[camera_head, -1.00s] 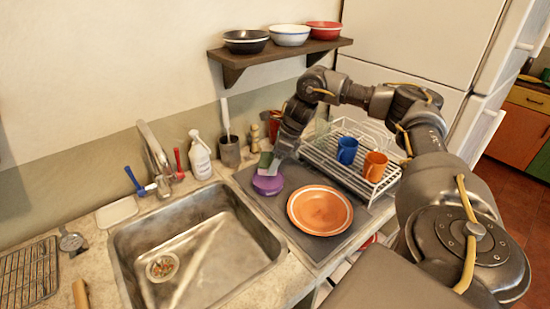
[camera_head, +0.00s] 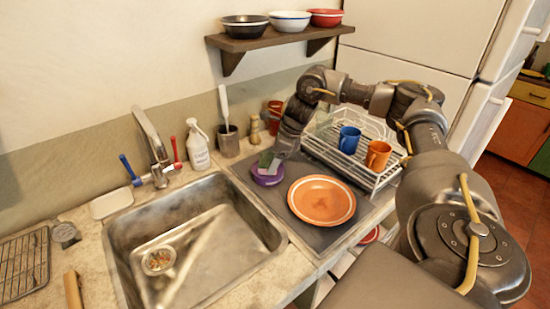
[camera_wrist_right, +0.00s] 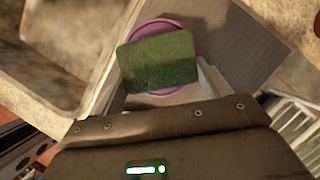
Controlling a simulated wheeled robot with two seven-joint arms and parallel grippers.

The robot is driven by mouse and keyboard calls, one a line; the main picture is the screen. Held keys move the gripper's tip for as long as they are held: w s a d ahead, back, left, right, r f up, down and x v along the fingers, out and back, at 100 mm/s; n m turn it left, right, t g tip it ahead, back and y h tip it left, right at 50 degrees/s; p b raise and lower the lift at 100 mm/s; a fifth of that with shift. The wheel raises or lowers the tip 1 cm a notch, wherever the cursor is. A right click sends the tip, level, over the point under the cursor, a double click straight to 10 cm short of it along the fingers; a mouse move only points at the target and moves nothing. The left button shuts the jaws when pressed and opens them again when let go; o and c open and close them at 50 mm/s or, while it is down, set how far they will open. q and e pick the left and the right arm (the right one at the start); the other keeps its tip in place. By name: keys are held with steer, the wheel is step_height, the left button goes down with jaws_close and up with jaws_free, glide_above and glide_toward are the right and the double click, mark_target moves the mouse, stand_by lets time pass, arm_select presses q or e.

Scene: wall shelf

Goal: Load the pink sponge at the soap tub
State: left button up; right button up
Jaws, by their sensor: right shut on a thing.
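A sponge (camera_wrist_right: 158,62) shows a dark green face in the right wrist view. I cannot make out a clear pink side. My right gripper (camera_head: 278,160) is shut on the sponge. The round purple soap tub (camera_head: 267,177) stands on the grey mat beside the sink. In the head view the sponge (camera_head: 265,158) is over the tub's back part. In the right wrist view it covers most of the tub (camera_wrist_right: 160,24), whose purple rim shows around it. I cannot tell whether the sponge touches the tub. My left gripper is not in view.
An orange plate (camera_head: 321,201) lies right of the tub. A white dish rack (camera_head: 345,165) with blue and orange mugs stands behind it. The sink (camera_head: 190,235) is to the left. A soap bottle (camera_head: 198,147) and a utensil cup (camera_head: 228,141) stand behind.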

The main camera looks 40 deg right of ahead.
steer(key=shift+f, duration=0.4)
stand_by(0.4)
steer(key=shift+s+f, duration=0.1)
stand_by(1.3)
step_height(320, 180, up, 2)
steer(key=shift+r+p, duration=0.1)
steer(key=shift+p, duration=0.8)
step_height(320, 180, up, 5)
steer(key=p, duration=0.4)
